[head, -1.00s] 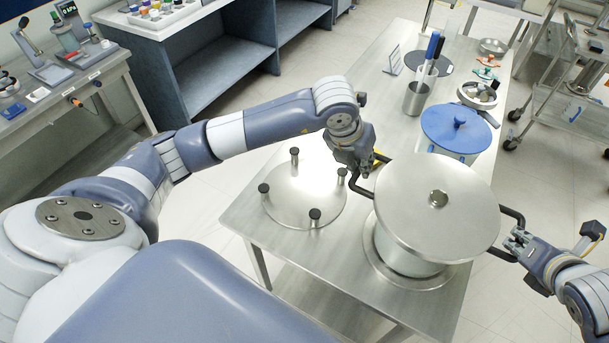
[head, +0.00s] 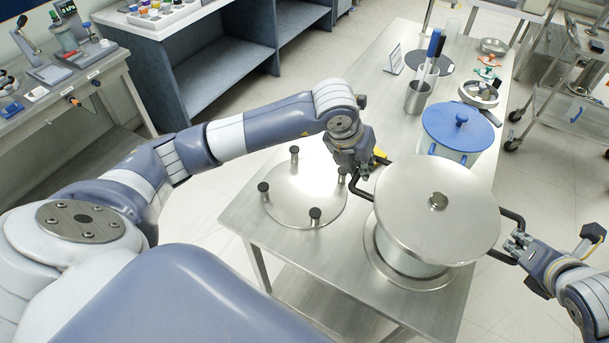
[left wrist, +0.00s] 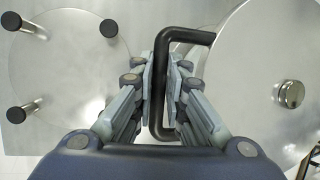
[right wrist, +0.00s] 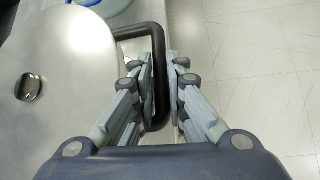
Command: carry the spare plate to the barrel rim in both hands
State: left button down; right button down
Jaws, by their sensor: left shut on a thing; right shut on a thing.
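The spare plate (head: 415,225) is a round steel disc with a small central knob and a black bar handle on each side. It hangs roughly level over the barrel (head: 408,267), a pale cylinder on a wider round steel base. The plate hides the barrel's rim, so I cannot tell whether they touch. My left gripper (head: 364,172) is shut on the left handle (left wrist: 160,95); the plate's edge shows at the right of the left wrist view. My right gripper (head: 514,247) is shut on the right handle (right wrist: 159,75), with the plate at the left of the right wrist view.
A round steel stand (head: 300,198) with several black-topped posts is left of the barrel on the steel table (head: 270,237). Behind the plate are a blue-lidded pot (head: 456,128), a cup of markers (head: 417,98) and a handwheel-like part (head: 479,92). Floor is open right of the table.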

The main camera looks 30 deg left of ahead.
pick_arm(q)
jog(key=shift+w+r, duration=0.1)
jog(key=shift+r, duration=0.2)
pick_arm(e)
jog(key=shift+w+r, duration=0.1)
jog(key=shift+r, duration=0.3)
